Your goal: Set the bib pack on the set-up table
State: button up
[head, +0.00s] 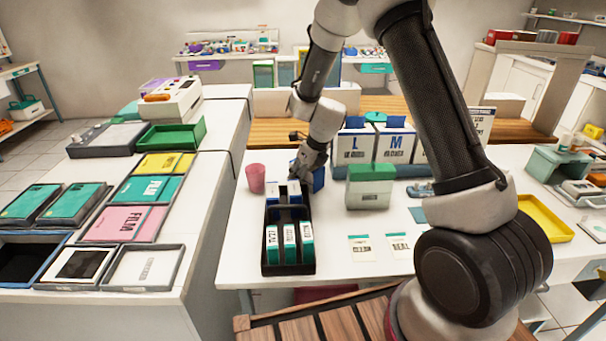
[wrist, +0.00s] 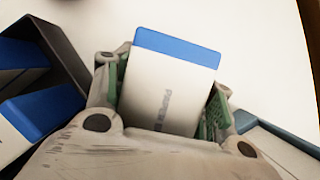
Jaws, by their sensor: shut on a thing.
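My gripper (head: 306,172) is shut on a white pack with a blue top band, taken as the bib pack (head: 319,179). In the wrist view the pack (wrist: 168,85) stands between the two fingers of my gripper (wrist: 165,105), its printed face toward the camera. In the head view my gripper and arm hide part of it. It is over the white table (head: 335,215), just behind and right of a black rack (head: 271,250). I cannot tell whether its lower end touches the table.
The rack holds several white packs with teal or blue bands; it also shows in the wrist view (wrist: 68,50). A pink cup (head: 255,178) is left of my gripper. A green-lidded box (head: 369,190) stands right. Flat cards (head: 361,248) lie in front; table between rack and box is clear.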

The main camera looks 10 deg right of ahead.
jog(key=o, duration=1.1)
jog(key=v, duration=1.2)
jog(key=shift+s, duration=0.1)
jog(key=s+d+r+n+h, duration=0.1)
jog(key=s+d+r+n, duration=0.4)
jog(key=s+r+n, duration=0.4)
jog(key=s+d+r+n, duration=0.5)
jog(key=s+r+n, duration=0.2)
jog(key=s+n, duration=0.45)
jog(key=shift+s+d+r+n+t+h, duration=0.1)
jog(key=shift+s+d+r+n+h, duration=0.3)
jog(key=shift+s+n, duration=1.3)
jog(key=shift+s+d+r+n+t+h, duration=0.1)
jog(key=shift+s+d+n, duration=0.9)
jog(key=shift+s, duration=1.15)
jog(key=shift+s+d+r+n+t+h, duration=0.1)
jog(key=shift+s+d+r+n+h, duration=0.15)
jog(key=shift+s+n, duration=1.55)
jog(key=shift+s+f, duration=0.1)
